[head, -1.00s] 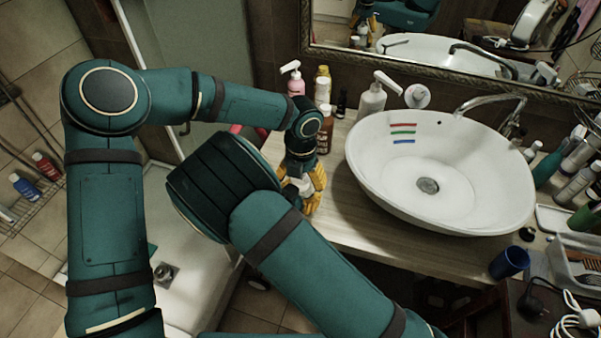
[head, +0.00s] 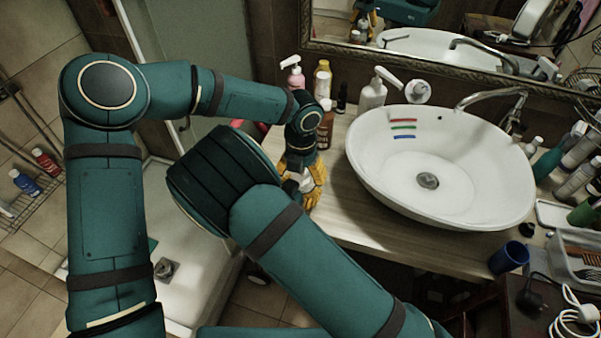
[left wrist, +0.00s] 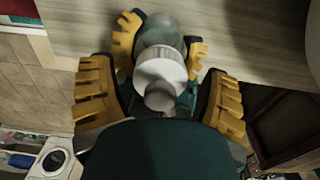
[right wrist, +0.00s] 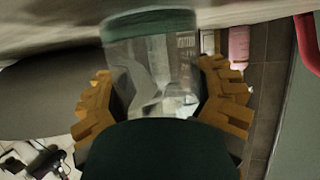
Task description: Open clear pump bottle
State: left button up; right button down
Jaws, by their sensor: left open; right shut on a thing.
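The clear pump bottle (right wrist: 150,75) is see-through with a grey-green end in the right wrist view. It sits between the yellow fingers of my right gripper (right wrist: 160,105), which is shut on it. In the left wrist view its white collar and grey round tip (left wrist: 160,72) face my left gripper (left wrist: 158,105). That gripper is open, with one finger on each side of the tip, apart from it. In the head view my left gripper (head: 303,188) is at the counter's left edge beside a small pale part of the bottle. My right forearm hides the right gripper there.
A white basin (head: 440,165) fills the middle of the counter (head: 350,215). Several bottles, including a pink pump bottle (head: 295,78) and a white pump bottle (head: 372,93), stand behind the left gripper. A blue cup (head: 509,257) stands at the right.

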pick_arm(q)
notch_tip(320, 180, up, 8)
jog(key=shift+w+f, duration=0.1)
jog(key=shift+f, duration=4)
jog(key=c, duration=1.3)
jog(key=o, duration=1.3)
jog(key=shift+r, duration=0.1)
jog(key=shift+r, duration=2.2)
pick_arm(e)
grip_release()
